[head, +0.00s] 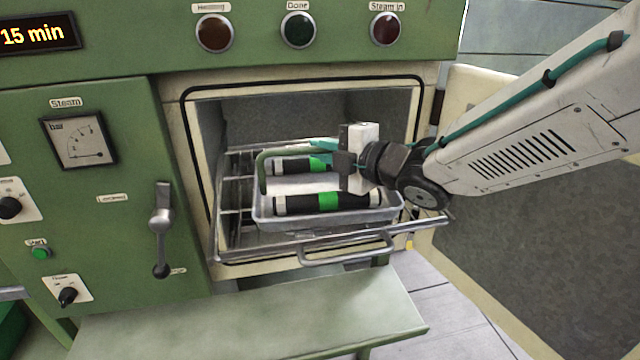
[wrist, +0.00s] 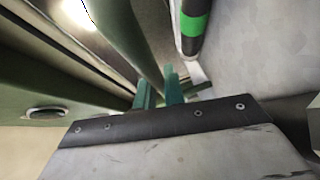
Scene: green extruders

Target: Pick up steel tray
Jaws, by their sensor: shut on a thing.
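The steel tray (head: 340,221) sits on the wire rack at the mouth of the open chamber in the head view. Two black cylinders with green bands and pale ends lie in it, a front one (head: 300,203) and a rear one (head: 290,166). A green bar handle (head: 262,172) arches over the tray. My gripper (head: 326,150) reaches in from the right and is shut on the handle. In the wrist view its teal fingers (wrist: 160,92) close around the green handle (wrist: 128,40). One cylinder (wrist: 191,22) shows beside it. I cannot tell whether the tray is lifted off the rack.
The wire rack (head: 232,225) has a front pull bar (head: 345,252) sticking out. The chamber walls are close around the tray. The open door (head: 530,215) stands to the right. A green lever panel (head: 95,200) is left, and a pale green shelf (head: 260,310) lies below.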

